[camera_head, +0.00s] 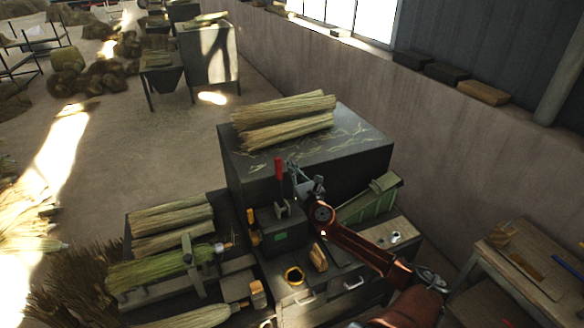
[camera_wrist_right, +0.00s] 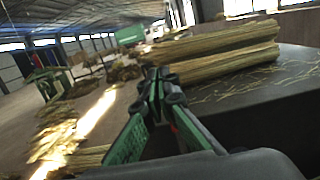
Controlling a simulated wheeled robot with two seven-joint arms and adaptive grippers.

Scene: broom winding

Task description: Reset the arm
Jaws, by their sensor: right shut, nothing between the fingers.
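My right arm comes in from the lower right in the head view. Its gripper (camera_head: 306,187) is over the near edge of the dark cabinet (camera_head: 345,160), close to a red upright handle (camera_head: 279,169). In the right wrist view the fingers of the right gripper (camera_wrist_right: 158,84) are together with nothing between them. Two straw bundles (camera_head: 285,119) lie on the cabinet top beyond the gripper, apart from it. The bundles also show in the right wrist view (camera_wrist_right: 215,52). My left gripper is not in view.
More straw bundles (camera_head: 172,222) lie on the bench at the lower left. A green box (camera_head: 370,200) stands right of the gripper, beside the arm. A wooden table (camera_head: 530,262) is at the right. A concrete wall (camera_head: 440,125) runs behind. Open floor (camera_head: 120,140) lies to the left.

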